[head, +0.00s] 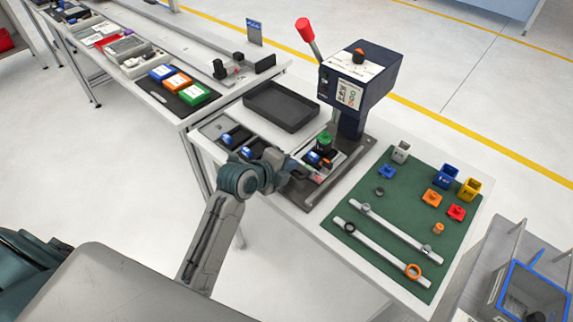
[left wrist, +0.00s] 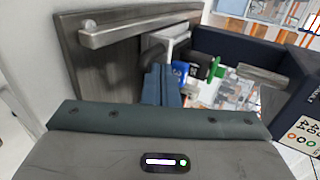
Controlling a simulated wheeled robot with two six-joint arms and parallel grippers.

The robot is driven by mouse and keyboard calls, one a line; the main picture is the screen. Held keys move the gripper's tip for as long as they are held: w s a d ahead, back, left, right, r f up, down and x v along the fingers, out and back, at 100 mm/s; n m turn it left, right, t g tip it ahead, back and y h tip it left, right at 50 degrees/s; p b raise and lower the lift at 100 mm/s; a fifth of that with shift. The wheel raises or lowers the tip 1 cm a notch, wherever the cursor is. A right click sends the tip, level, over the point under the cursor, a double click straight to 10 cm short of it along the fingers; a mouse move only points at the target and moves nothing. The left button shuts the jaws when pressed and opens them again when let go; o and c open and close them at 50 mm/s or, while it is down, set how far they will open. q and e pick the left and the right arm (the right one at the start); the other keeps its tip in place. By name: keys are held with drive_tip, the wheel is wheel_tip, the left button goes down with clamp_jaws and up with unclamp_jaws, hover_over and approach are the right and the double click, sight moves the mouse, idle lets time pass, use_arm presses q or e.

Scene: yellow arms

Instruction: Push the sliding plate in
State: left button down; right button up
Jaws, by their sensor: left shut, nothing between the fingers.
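The sliding plate (head: 309,181) is a light plate on a dark grey base (head: 352,166) under the dark blue press (head: 358,78). It carries a blue part and a green part. In the left wrist view a blue part (left wrist: 180,72) and a green part (left wrist: 218,69) show just past my fingers. My left gripper (head: 299,172) is shut and empty at the near left end of the plate; its fingers (left wrist: 161,86) also show in the left wrist view. I cannot tell whether the fingers touch the plate. My right gripper is not in view.
The press has a lever with a red knob (head: 305,28). A black tray (head: 283,107) lies behind, and a grey holder with blue parts (head: 229,137) is at the left. A green mat (head: 395,219) with coloured blocks and two pale rails covers the right of the table.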

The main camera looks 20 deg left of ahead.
sight(301, 156)
use_arm(q)
drive_tip(key=w, duration=0.1)
drive_tip(key=w+d, duration=0.1)
drive_tip(key=w, duration=0.2)
drive_tip(key=shift+w+d+b, duration=0.15)
drive_tip(key=shift+d+b, duration=0.15)
drive_tip(key=shift+r, duration=0.2)
